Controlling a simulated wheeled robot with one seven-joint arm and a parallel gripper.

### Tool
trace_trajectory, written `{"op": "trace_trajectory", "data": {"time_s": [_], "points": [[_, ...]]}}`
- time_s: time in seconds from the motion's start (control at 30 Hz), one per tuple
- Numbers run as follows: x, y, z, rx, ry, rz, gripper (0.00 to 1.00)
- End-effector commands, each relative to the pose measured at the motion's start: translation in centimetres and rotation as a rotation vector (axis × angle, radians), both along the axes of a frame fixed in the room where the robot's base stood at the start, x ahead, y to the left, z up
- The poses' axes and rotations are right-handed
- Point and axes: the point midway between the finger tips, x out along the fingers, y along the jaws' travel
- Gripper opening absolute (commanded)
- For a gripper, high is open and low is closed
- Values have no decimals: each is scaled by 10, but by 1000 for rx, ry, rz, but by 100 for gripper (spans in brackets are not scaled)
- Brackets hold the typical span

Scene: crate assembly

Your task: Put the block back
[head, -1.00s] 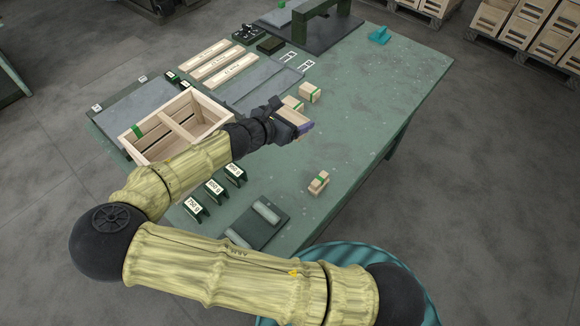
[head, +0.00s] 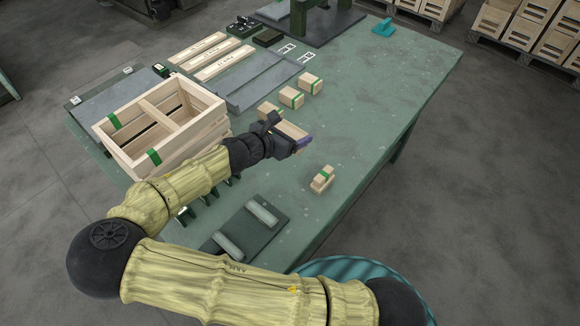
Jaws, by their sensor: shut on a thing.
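My gripper (head: 291,143) is shut on a pale wooden block (head: 291,130) and holds it over the green table, right of the crate. The open slatted crate (head: 205,133) stands at the left of the table, with a middle divider and green marks. Three more wooden blocks with green bands lie beyond my gripper: a far one (head: 310,83), a middle one (head: 291,97) and a near one (head: 268,111), partly hidden. Another banded block (head: 322,179) lies alone at the right.
Long wooden slats (head: 211,57) and grey plates (head: 247,82) lie behind the crate. A dark fixture with two grey bars (head: 247,229) is at the front. A teal item (head: 384,27) sits at the far edge. The right of the table is clear.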

Motion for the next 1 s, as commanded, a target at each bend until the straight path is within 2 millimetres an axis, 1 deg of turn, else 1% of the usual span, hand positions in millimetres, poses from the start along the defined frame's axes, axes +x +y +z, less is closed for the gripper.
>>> {"op": "trace_trajectory", "data": {"time_s": [0.07, 0.17, 0.27, 0.4, 0.5, 0.87, 1.0], "points": [[0, 0, 0, 0, 0, 0, 56], [0, 0, -7, -2, 1, 1, 56], [0, 0, -22, -4, 1, 1, 56], [0, -1, -48, -4, 1, 0, 56], [0, 0, -60, -1, 0, 0, 56], [0, 0, -64, 0, 0, 0, 56], [0, -1, -80, -4, 1, 0, 56]]}}
